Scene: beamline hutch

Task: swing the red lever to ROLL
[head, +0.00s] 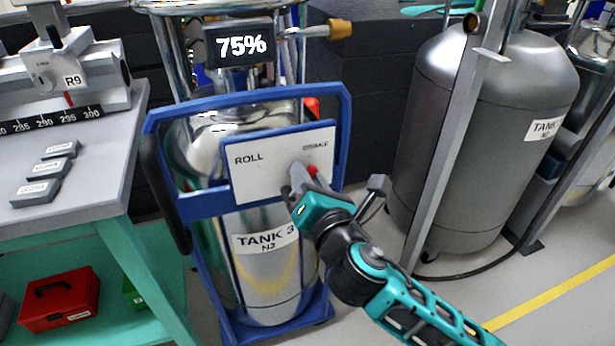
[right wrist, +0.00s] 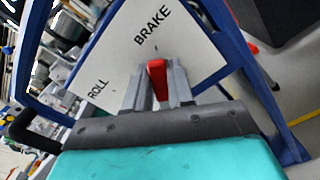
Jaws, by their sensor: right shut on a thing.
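The red lever (head: 313,170) is on a white panel (head: 262,183) on the front of a blue tank cart. The panel is marked ROLL at left and BRAKE at right. My right gripper (head: 303,180) is at the panel's right part, below the BRAKE word, and covers much of the lever. In the right wrist view the lever (right wrist: 157,78) stands between the two fingers of the gripper (right wrist: 158,90), which are shut on it, on the BRAKE side. My left gripper is not in view.
The blue cart frame (head: 245,105) surrounds the panel and holds TANK 3 (head: 265,262). A grey bench (head: 100,180) stands at left. A large grey tank (head: 470,130) and an upright post (head: 455,135) stand at right. Floor shows at lower right.

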